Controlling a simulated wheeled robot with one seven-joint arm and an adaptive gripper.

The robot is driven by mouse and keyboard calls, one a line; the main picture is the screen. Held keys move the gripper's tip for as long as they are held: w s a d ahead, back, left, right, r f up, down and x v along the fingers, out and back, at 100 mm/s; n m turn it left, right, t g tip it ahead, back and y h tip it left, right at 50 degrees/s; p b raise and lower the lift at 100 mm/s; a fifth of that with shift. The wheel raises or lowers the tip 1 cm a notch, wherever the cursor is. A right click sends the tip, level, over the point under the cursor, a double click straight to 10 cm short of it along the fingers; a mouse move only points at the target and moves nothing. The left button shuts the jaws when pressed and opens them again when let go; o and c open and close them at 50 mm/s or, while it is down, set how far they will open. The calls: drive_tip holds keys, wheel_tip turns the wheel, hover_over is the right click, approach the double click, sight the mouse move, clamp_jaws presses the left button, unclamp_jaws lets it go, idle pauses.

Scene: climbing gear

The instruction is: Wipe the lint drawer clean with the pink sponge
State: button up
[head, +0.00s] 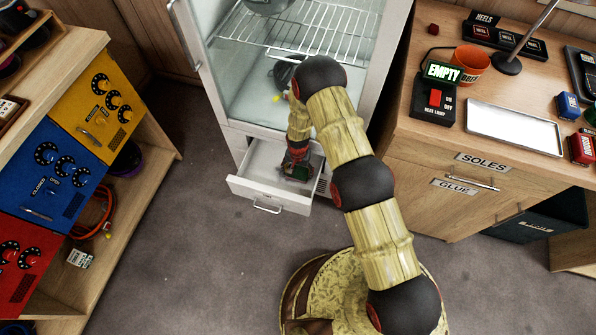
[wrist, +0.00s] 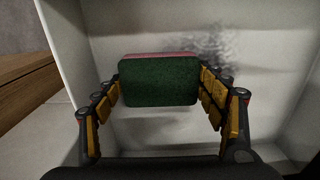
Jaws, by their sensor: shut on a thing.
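The lint drawer (head: 250,188) is pulled open at the bottom of the white cabinet, its front handle facing me. My gripper (head: 297,170) reaches down into it. In the wrist view my gripper (wrist: 165,90) is shut on a sponge (wrist: 160,82), one finger on each side. The sponge has a dark green face toward the camera and a pink strip along its top edge. A grey, speckled dirty patch (wrist: 208,45) shows on the white drawer surface behind and to the right of the sponge. Whether the sponge touches the drawer surface I cannot tell.
The white cabinet (head: 240,95) above the drawer stands open, with a wire rack (head: 300,35) inside. A wooden desk (head: 440,160) stands close on the right. A shelf with coloured panels (head: 60,160) is on the left. The carpet (head: 190,250) before the drawer is clear.

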sight(287, 175)
drive_tip(key=shift+w+a+f, duration=0.1)
drive_tip(key=shift+w+a, duration=0.55)
drive_tip(key=shift+a, duration=1.1)
drive_tip(key=shift+w+a+r, duration=0.1)
drive_tip(key=shift+w+a, duration=0.5)
drive_tip(key=shift+a, duration=1.1)
drive_tip(key=shift+w+a+f, duration=0.1)
drive_tip(key=shift+w+a, duration=0.55)
drive_tip(key=shift+a, duration=1.1)
drive_tip(key=shift+c, duration=0.6)
drive_tip(key=shift+s+d+f, duration=0.1)
